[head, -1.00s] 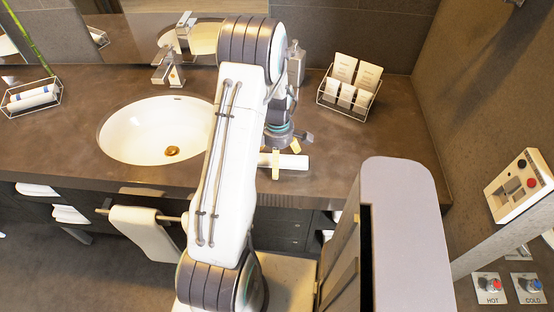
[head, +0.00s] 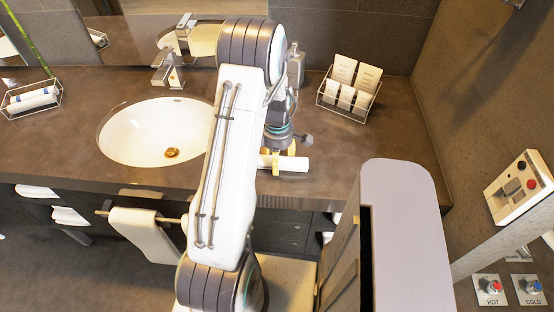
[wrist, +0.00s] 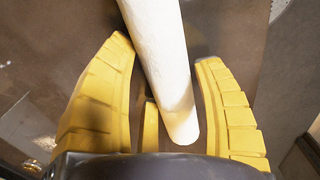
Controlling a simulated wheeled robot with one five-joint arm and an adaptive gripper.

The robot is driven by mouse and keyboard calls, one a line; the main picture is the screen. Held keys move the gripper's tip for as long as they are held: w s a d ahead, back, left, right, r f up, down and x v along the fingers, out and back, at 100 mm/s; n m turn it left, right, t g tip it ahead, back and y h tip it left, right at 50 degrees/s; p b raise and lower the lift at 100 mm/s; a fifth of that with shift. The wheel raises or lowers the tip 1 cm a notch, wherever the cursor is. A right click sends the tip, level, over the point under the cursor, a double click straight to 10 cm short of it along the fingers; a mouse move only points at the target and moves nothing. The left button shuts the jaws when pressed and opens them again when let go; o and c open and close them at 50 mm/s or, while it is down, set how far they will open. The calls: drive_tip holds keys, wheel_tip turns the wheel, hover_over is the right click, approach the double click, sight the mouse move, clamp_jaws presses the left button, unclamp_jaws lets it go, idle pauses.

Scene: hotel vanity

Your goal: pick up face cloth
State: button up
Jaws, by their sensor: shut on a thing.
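The face cloth (head: 294,163) is a white roll lying on the brown counter near its front edge, right of the sink. My gripper (head: 281,161) is over it, with yellow fingers at its sides, and my arm hides part of the roll's left end. In the wrist view the white roll (wrist: 163,65) runs between the two yellow fingers of my gripper (wrist: 168,85). The fingers are shut on the roll. It appears to rest on the counter still; I cannot see any gap under it.
The white sink (head: 150,135) with its faucet (head: 168,70) is to the left. Bare counter (head: 390,145) lies to the right.

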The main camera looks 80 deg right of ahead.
drive_tip(key=shift+r, duration=0.15)
drive_tip(key=shift+r, duration=0.55)
wheel_tip(320, 180, up, 2)
drive_tip(key=shift+d+r+b, duration=0.1)
drive_tip(key=shift+r+b, duration=0.1)
drive_tip(key=shift+b, duration=0.35)
drive_tip(key=a+r+b, duration=0.2)
drive_tip(key=a+r, duration=0.5)
drive_tip(key=a, duration=0.5)
drive_tip(key=shift+w, duration=0.25)
drive_tip(key=shift+r, duration=0.1)
